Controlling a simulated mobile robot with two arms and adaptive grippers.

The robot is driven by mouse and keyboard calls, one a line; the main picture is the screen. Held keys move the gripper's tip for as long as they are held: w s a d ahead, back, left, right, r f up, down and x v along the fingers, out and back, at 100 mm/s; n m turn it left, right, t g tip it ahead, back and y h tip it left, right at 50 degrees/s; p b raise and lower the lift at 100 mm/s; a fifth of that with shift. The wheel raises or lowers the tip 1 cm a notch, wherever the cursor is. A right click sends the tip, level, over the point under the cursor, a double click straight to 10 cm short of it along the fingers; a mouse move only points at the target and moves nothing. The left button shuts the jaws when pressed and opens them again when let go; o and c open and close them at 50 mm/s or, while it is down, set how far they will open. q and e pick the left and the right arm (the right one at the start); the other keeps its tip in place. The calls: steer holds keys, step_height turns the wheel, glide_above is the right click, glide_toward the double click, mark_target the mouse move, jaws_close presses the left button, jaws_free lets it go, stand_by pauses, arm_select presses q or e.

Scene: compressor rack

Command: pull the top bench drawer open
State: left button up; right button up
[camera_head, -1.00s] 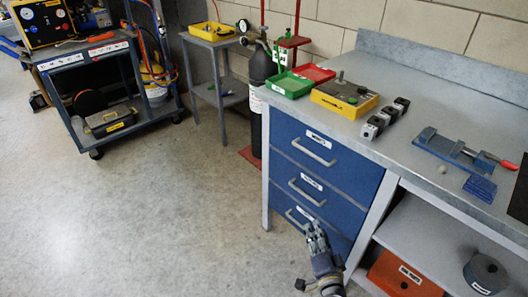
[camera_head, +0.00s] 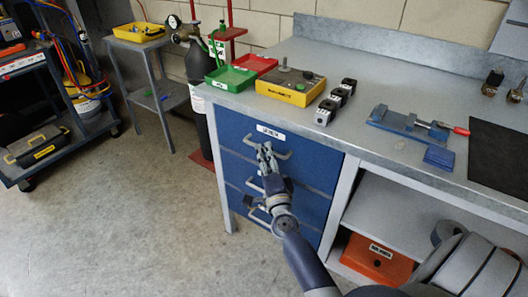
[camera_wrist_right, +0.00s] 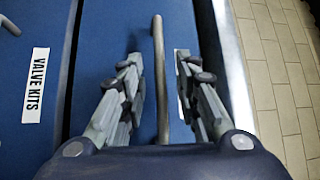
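The bench has a stack of blue drawers, and the top drawer (camera_head: 315,165) appears shut. Its grey bar handle (camera_head: 284,155) runs across the face under a white label (camera_head: 270,132). My right gripper (camera_head: 264,152) is at this handle and hides part of it. In the right wrist view, the handle (camera_wrist_right: 160,75) runs between the two spread fingers of my right gripper (camera_wrist_right: 160,85), with a gap on each side. One finger partly covers the top drawer's label (camera_wrist_right: 182,85). My left gripper is not in view.
The drawer below, labelled "VALVE KITS" (camera_wrist_right: 36,85), shows in the wrist view. The benchtop (camera_head: 365,85) holds a green tray (camera_head: 231,78), a yellow box (camera_head: 290,87) and a blue vise (camera_head: 410,123). A gas cylinder (camera_head: 199,90) stands left of the bench. The floor (camera_head: 140,220) in front is clear.

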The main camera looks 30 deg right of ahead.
steer(key=shift+x, duration=0.85)
jaws_close()
